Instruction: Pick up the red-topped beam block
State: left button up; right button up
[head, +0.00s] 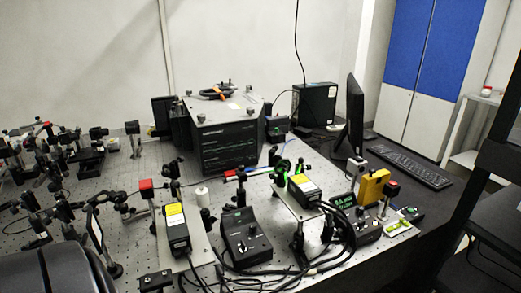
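Several parts with red tops stand on the bench, and I cannot tell for sure which is the beam block. One red top (146,184) sits on a post left of the centre. Another red-topped black piece (391,188) stands at the right, beside a yellow box. A smaller red part (235,174) lies near the middle, in front of the large black instrument. Neither of my grippers shows in the head view.
The perforated optical bench (130,240) is crowded with mounts and posts. Cables and a black control box (245,236) fill the front. A dark frame rises at the right edge.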

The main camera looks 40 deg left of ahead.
aim_at(145, 188)
jog(key=u, duration=0.45)
jog(key=j+u, duration=0.1)
jog(key=u, duration=0.8)
jog(key=j+u, duration=0.1)
jog(key=u, duration=0.8)
jog(key=l, duration=0.85)
jog(key=u, duration=0.05)
